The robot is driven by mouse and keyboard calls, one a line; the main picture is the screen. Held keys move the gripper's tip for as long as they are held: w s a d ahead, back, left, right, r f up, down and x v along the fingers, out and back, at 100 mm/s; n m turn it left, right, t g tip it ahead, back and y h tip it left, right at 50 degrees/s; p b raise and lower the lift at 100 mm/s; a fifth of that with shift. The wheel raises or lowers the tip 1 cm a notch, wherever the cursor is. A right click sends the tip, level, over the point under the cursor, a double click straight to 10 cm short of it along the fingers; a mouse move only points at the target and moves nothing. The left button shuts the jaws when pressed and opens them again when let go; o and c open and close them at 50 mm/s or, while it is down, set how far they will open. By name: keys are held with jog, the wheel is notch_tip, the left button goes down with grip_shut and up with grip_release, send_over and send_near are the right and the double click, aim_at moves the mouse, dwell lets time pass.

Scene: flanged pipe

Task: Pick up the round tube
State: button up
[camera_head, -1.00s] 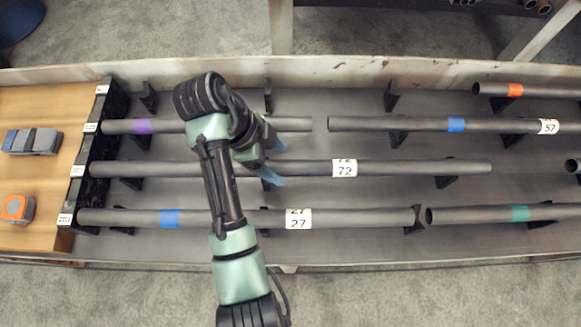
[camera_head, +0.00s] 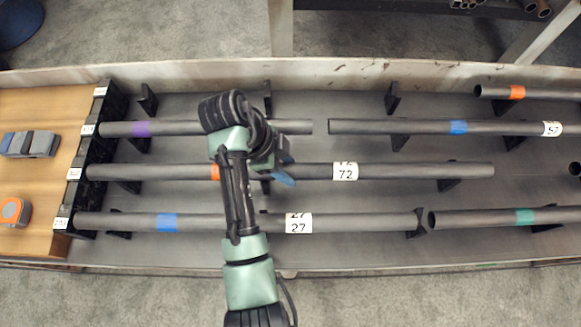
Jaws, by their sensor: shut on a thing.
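Several dark grey round tubes lie across the rack. The middle-row tube (camera_head: 410,171) has a white label reading 72 and an orange band partly behind my arm. My gripper (camera_head: 285,168), with blue fingertips, is at this tube just left of the label and is shut on it. My wrist hides the grasped stretch. The tube still looks level with its supports; I cannot tell whether it is lifted. The back-left tube (camera_head: 180,128) has a purple band, and the front-left tube (camera_head: 360,222) has a blue band and a label reading 27.
Further tubes lie at right: one with a blue band (camera_head: 400,127), one with an orange band (camera_head: 550,95), one with a green band (camera_head: 480,217). Black supports (camera_head: 393,98) stand between rows. A wooden board (camera_head: 40,180) at left holds a grey block and an orange tape measure.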

grip_shut()
jog(key=shift+w+r, duration=0.1)
dwell(0.8)
